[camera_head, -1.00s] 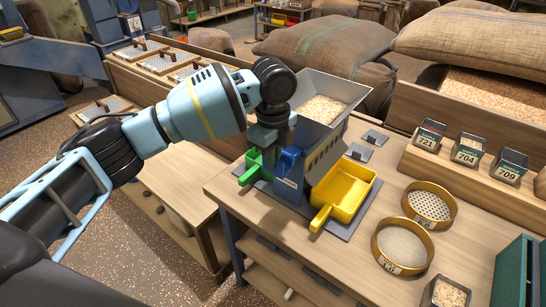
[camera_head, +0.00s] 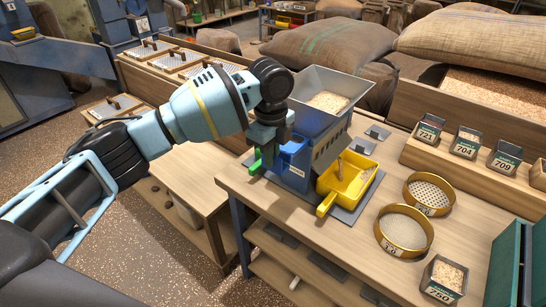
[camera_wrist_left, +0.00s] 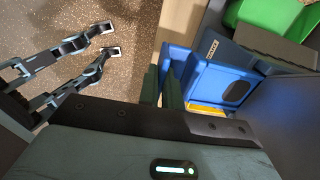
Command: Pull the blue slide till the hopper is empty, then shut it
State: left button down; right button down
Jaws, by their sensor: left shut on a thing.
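The metal hopper (camera_head: 333,84) stands at the back of the bench machine with pale grain (camera_head: 328,102) low inside. My left gripper (camera_head: 262,150) is shut at the blue slide (camera_head: 291,150), on the machine's left side. In the left wrist view its two dark fingers (camera_wrist_left: 161,88) close beside the blue slide (camera_wrist_left: 178,56); the exact contact is partly hidden. A stream of grain (camera_head: 340,165) runs down into the yellow tray (camera_head: 347,186), where a little lies.
Two round sieves (camera_head: 403,230) (camera_head: 429,196) and a numbered sample box (camera_head: 443,278) stand on the bench at right. The bench in front of the yellow tray is clear.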

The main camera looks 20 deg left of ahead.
pick_arm(q)
jog(key=shift+s+f, duration=0.15)
pick_arm(e)
jog(key=shift+w+r, duration=0.1)
jog(key=shift+w, duration=0.2)
pick_arm(q)
jog(key=c, duration=1.6)
grip_release()
jog(key=shift+s+a, duration=0.1)
jog(key=shift+s, duration=0.05)
pick_arm(e)
jog(key=shift+s, duration=0.1)
pick_arm(q)
jog(key=shift+r, duration=0.65)
notch_tip(320, 180, up, 7)
jog(key=shift+f, duration=0.15)
